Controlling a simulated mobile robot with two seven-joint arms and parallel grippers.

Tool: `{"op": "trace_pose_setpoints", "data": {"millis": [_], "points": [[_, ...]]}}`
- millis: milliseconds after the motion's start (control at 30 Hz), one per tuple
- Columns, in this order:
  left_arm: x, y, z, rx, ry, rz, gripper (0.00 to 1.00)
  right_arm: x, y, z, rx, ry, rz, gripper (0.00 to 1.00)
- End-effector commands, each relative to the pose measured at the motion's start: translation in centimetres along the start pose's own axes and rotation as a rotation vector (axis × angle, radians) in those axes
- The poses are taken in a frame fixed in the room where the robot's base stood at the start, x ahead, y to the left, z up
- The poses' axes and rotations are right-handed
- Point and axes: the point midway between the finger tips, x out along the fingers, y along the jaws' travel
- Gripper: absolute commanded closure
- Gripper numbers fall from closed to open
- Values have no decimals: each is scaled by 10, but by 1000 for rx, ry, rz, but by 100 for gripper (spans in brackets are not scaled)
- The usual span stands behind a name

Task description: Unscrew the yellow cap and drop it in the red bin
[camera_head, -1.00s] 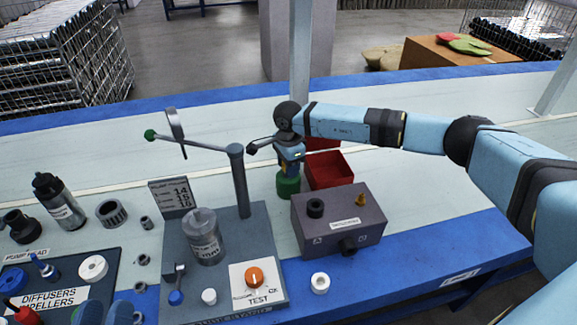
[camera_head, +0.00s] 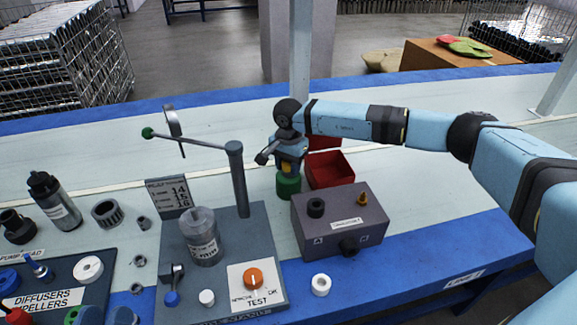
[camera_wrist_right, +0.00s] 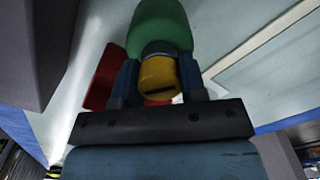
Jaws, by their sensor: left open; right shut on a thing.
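The yellow cap (camera_wrist_right: 157,72) sits between the two blue fingers of my right gripper (camera_wrist_right: 158,85), which is shut on it. In the head view a bit of the yellow cap (camera_head: 287,167) shows under my right gripper (camera_head: 289,163), just above a green cylinder (camera_head: 288,186). The green body (camera_wrist_right: 160,25) also shows beyond the cap in the wrist view. Whether cap and green body still touch is unclear. The open red bin (camera_head: 330,183) stands right beside the green cylinder.
A grey box (camera_head: 340,222) with a black knob stands in front of the bin. A grey test stand (camera_head: 238,180) with a lever arm and a clear jar (camera_head: 203,238) is to the left. A white ring (camera_head: 320,284) lies in front. The belt behind is clear.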

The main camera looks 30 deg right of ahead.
Motion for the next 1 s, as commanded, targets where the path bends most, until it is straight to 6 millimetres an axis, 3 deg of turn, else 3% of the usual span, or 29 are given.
{"op": "trace_pose_setpoints", "data": {"millis": [167, 433, 667, 700, 733, 1000], "points": [[0, 0, 2, 0, 0, 0, 57, 1, 0, 0, -18, 0, 1, 90], [-2, -2, 11, 0, 0, 0, 57, 2, 0, 0, -281, -1, 1, 89], [-2, -2, 10, 0, 0, 0, 57, 1, 0, 0, -299, -1, 2, 89], [-2, -2, 10, 0, 0, 0, 57, 1, 0, 0, -299, -1, 2, 54], [-2, -2, 10, 0, 0, 0, 57, 1, 0, 0, -298, -1, 2, 48], [-2, -2, 10, 0, 0, 0, 57, 0, 0, 0, -297, -1, 1, 48]]}}
